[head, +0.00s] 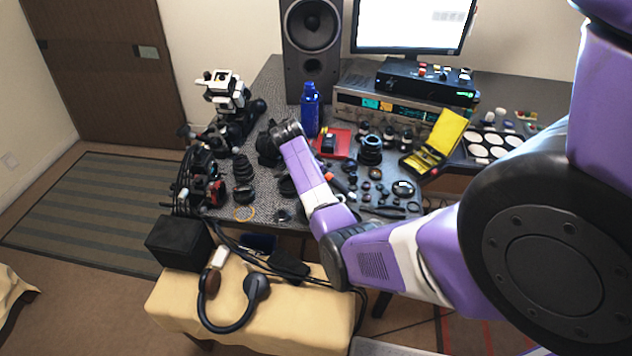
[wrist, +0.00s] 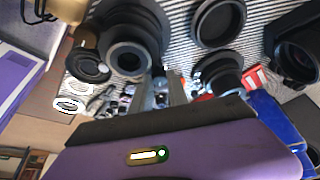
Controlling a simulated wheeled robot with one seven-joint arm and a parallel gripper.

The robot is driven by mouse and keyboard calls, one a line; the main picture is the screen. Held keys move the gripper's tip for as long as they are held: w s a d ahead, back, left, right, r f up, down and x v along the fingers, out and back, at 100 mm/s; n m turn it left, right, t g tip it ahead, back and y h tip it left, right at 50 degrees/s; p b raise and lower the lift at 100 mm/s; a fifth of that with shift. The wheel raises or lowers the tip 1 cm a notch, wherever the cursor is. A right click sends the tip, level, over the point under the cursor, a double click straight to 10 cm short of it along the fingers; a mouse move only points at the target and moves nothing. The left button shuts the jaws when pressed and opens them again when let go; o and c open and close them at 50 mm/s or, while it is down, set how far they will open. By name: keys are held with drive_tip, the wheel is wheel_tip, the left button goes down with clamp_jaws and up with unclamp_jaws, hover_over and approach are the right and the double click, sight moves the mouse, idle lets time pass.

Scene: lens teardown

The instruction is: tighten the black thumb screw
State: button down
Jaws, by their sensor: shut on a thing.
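My gripper (wrist: 164,93) shows in the wrist view as two grey fingers above the desk, close together on a small thing between them. That thing is too small and blurred to make out. I cannot pick out the black thumb screw for certain in either view. In the head view, my wrist is over the left part of the desk, and my own arm hides the fingertips. A dark lens (wrist: 128,58) lies left of the fingers in the wrist view, and another dark lens part (wrist: 220,72) is to their right.
The patterned desk (head: 262,98) is crowded. A blue bottle (head: 310,110) stands beside my wrist, with a red tray (head: 343,146) to its right. Black lens barrels (head: 243,178) stand on the left. A yellow case (head: 437,142) lies open on the right. A cushioned bench (head: 180,297) is in front.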

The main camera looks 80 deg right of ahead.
idle(0.4)
drive_tip(key=c, duration=1.3)
unclamp_jaws()
drive_tip(key=shift+o, duration=0.2)
drive_tip(key=v, duration=0.6)
drive_tip(key=shift+w+r+b, duration=0.1)
drive_tip(key=shift+r+b, duration=0.3)
drive_tip(key=shift+a+r, duration=0.25)
drive_tip(key=shift+r, duration=0.2)
drive_tip(key=shift+c, duration=0.4)
